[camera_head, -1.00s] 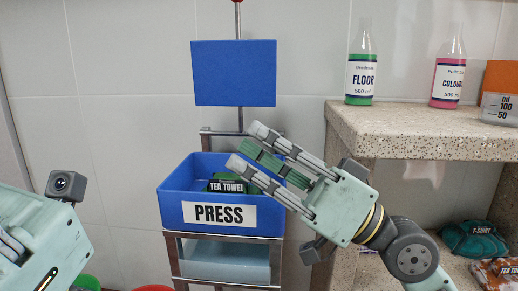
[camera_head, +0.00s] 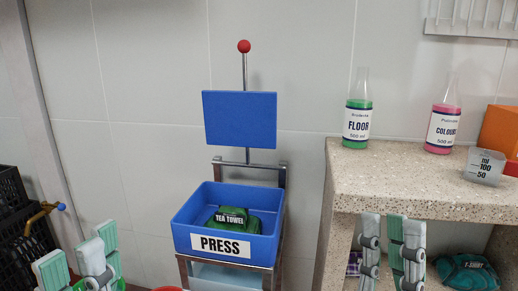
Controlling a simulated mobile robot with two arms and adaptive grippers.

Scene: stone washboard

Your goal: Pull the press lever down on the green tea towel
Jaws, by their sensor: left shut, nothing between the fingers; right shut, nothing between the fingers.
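The green tea towel (camera_head: 233,218) lies in the blue press box (camera_head: 181,218), labelled PRESS. A flat blue press plate (camera_head: 240,119) stands well above the box, clear of the towel. A thin metal rod runs up from the plate to the red ball of the press lever (camera_head: 243,46), at the top. My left gripper (camera_head: 80,252) is at the lower left, left of the box, shut and empty. My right gripper (camera_head: 392,222) is at the lower right, in front of the stone shelf's lower opening. It points up, shut and empty, apart from the press.
A stone shelf (camera_head: 440,180) at right carries a green FLOOR bottle (camera_head: 357,122), a pink COLOUR bottle (camera_head: 442,125) and a measuring cup (camera_head: 485,166). A T-shirt bundle (camera_head: 467,271) lies below. Black crates (camera_head: 15,215) stand at far left. Space around the lever is free.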

